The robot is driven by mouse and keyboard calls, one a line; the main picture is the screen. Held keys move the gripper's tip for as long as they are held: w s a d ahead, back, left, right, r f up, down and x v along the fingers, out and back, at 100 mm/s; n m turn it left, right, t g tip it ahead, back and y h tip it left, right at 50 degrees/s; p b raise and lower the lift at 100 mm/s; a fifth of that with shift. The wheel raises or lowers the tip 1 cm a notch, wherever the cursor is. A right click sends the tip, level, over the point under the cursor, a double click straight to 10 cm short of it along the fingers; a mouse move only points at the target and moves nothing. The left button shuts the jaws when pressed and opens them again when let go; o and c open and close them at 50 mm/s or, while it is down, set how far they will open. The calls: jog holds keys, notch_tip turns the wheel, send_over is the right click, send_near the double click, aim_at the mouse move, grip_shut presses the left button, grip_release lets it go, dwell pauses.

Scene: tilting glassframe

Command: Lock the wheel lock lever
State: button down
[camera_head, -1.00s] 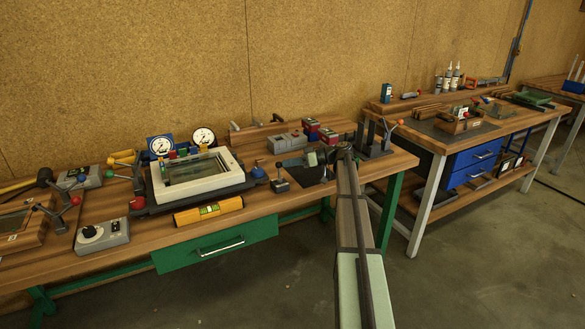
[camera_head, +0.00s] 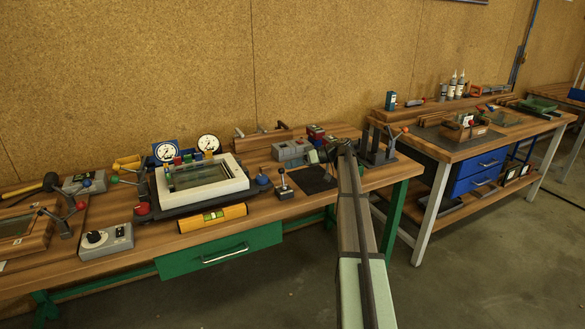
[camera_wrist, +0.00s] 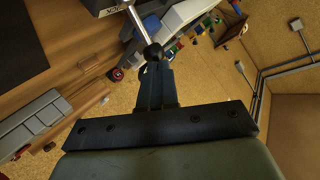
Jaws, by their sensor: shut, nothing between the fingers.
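A small lever with a black ball knob (camera_head: 280,171) stands on a dark base on the bench, between the glass frame and the black mat. I take it as the lock lever, though no label confirms it. In the wrist view a metal lever rod (camera_wrist: 135,22) ends in a black ball just past my fingertips; I cannot tell whether they touch. My gripper (camera_wrist: 153,70) is shut and empty. In the head view my arm partly hides the gripper, above the bench to the right of the lever. The white glass frame (camera_head: 238,184) is tilted on its dark base.
The black mat (camera_head: 318,180) lies right of the lever. A grey block (camera_head: 291,149) and red boxes (camera_head: 316,131) stand behind it. A yellow level (camera_head: 212,217) lies in front of the frame.

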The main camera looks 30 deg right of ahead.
jog(key=shift+d+r, duration=0.1)
dwell(0.3)
jog(key=v, duration=1.4)
jog(key=shift+s, duration=0.1)
